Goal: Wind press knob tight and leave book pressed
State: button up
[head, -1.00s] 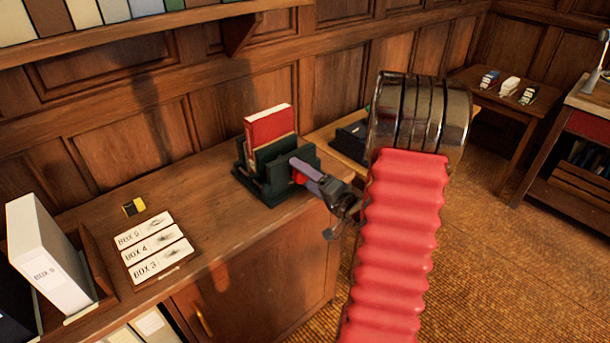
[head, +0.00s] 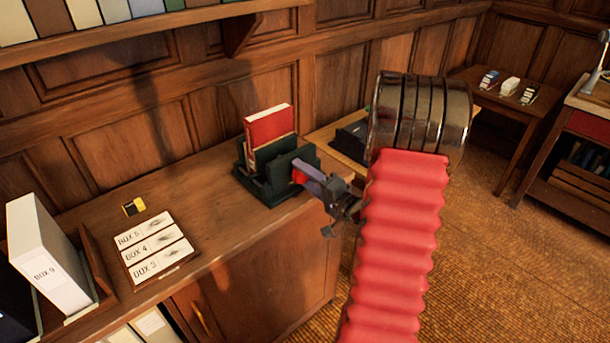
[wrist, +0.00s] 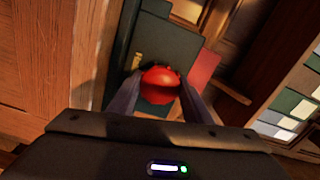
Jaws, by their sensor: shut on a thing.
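A dark green press (head: 262,183) stands on the wooden cabinet top, and a red book (head: 268,126) stands upright in it, its upper part showing above the jaws. The red press knob (head: 298,176) is on the press's near right side. My gripper (head: 303,172) reaches it from the right and is shut on it. In the wrist view the round red knob (wrist: 160,85) sits between both fingers, in front of the green press plate (wrist: 150,45). Part of the red book (wrist: 203,67) shows beyond. The lower part of the book is hidden by the press.
Three labelled box cards (head: 150,246) and a small yellow-and-black item (head: 134,207) lie left on the cabinet top (head: 205,215). A white box file (head: 48,255) stands at far left. A dark tray (head: 351,138) sits behind my arm. A shelf (head: 130,32) runs above.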

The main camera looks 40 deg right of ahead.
jog(key=m, duration=0.6)
jog(key=shift+f+m, duration=0.2)
jog(key=shift+m, duration=0.2)
jog(key=m, duration=0.2)
jog(key=shift+m, duration=1.5)
jog(key=shift+a, duration=0.1)
jog(key=shift+m, duration=0.8)
jog(key=o, duration=1.1)
jog(key=shift+r, duration=0.1)
jog(key=shift+c, duration=0.2)
